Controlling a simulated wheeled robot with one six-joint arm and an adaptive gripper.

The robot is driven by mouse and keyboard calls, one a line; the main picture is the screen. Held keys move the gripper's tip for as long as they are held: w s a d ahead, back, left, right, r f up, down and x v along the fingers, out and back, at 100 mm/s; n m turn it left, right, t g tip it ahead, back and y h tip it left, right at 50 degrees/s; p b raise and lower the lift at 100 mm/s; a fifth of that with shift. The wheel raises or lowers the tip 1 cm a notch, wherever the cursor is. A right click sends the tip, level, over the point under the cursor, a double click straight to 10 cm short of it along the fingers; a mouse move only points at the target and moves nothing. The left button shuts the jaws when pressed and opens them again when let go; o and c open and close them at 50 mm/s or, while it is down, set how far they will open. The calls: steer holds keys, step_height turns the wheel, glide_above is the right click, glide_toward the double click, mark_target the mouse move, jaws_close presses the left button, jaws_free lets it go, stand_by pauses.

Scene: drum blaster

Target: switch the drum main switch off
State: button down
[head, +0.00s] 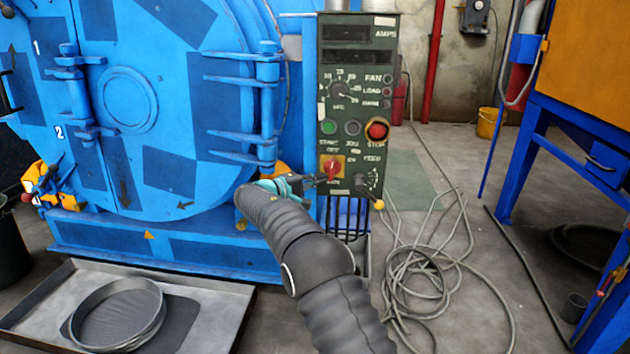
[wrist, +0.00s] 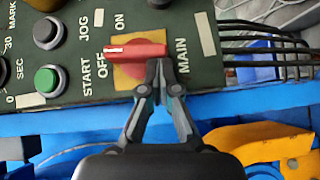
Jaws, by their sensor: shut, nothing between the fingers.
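The main switch is a red rotary handle (head: 332,167) on a yellow plate, low on the dark green control panel (head: 345,130). In the wrist view the red handle (wrist: 138,50) lies almost level. My gripper (head: 318,180) is shut and empty, coming from the left of the switch. In the wrist view the closed fingertips (wrist: 160,70) are at the handle's lower edge, near its right, unmarked end. Whether they touch it is unclear.
Green button (head: 328,127), grey jog button (head: 352,128) and red stop button (head: 377,130) sit above the switch. The blue drum machine (head: 130,100) stands left. Loose cable (head: 425,275) coils on the floor.

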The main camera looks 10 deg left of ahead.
stand_by(0.7)
steer(key=w+a+p+v, duration=0.1)
steer(key=v, duration=0.5)
steer(key=w+a+p+v, duration=0.1)
steer(key=p+v, duration=0.1)
steer(key=v, duration=0.4)
steer(key=shift+s+a+f, duration=0.2)
